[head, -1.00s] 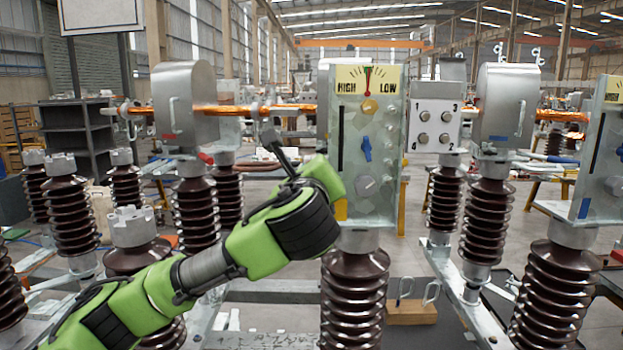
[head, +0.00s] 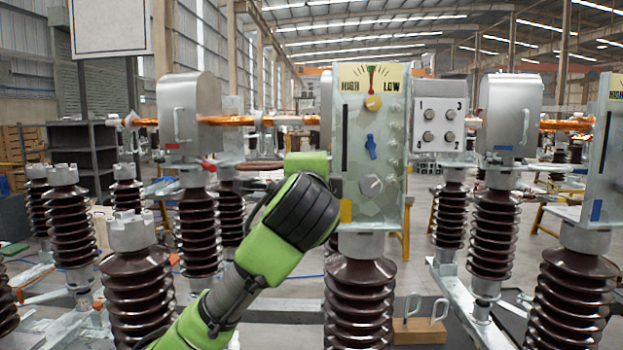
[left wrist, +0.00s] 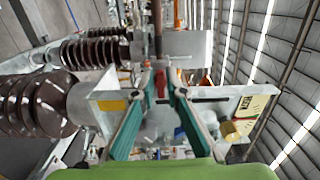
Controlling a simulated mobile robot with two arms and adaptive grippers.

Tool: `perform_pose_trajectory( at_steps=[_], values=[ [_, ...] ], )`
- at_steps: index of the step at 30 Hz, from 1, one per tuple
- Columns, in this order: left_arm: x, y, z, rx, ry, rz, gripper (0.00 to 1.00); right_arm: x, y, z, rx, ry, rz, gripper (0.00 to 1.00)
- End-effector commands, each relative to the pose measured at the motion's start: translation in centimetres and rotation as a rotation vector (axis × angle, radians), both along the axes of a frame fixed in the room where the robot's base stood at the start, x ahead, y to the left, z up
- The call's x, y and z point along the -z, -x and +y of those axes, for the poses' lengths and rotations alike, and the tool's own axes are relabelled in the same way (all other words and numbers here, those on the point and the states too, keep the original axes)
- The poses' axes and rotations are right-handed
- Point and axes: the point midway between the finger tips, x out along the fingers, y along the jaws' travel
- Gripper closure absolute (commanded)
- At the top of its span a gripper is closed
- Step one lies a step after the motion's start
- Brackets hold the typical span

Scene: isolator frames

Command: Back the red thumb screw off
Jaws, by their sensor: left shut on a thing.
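In the left wrist view, my left gripper (left wrist: 160,76) is shut on a small red piece (left wrist: 161,85), which I take to be the red thumb screw. It sits between the two teal fingers, and the fingers hide part of it. The pale panel box (left wrist: 206,106) lies just beyond the fingers there. In the head view this box, with its HIGH/LOW dial plate (head: 398,228), stands right of my left arm. My green and black wrist hides the left fingertips and the screw in that view. My right gripper is not in view.
A grey metal drum (head: 188,112) stands to the left. Brown ribbed insulators (head: 361,300) stand around my arm.

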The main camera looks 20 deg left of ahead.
Motion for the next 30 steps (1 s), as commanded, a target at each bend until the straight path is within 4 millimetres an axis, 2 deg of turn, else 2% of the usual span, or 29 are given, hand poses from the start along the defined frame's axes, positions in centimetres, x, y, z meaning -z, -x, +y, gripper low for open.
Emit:
perform_pose_trajectory(
  at_steps=[1,12,30],
  values=[
    [0.5,0.0,-0.1,0.001,0.045,-0.008,1.0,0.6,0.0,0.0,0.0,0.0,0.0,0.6],
    [1.0,-0.1,-0.2,0.001,0.383,-0.104,1.0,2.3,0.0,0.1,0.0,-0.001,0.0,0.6],
    [1.4,-0.2,-0.6,-0.001,0.885,-0.245,1.0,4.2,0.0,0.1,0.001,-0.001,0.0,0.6]
  ],
)
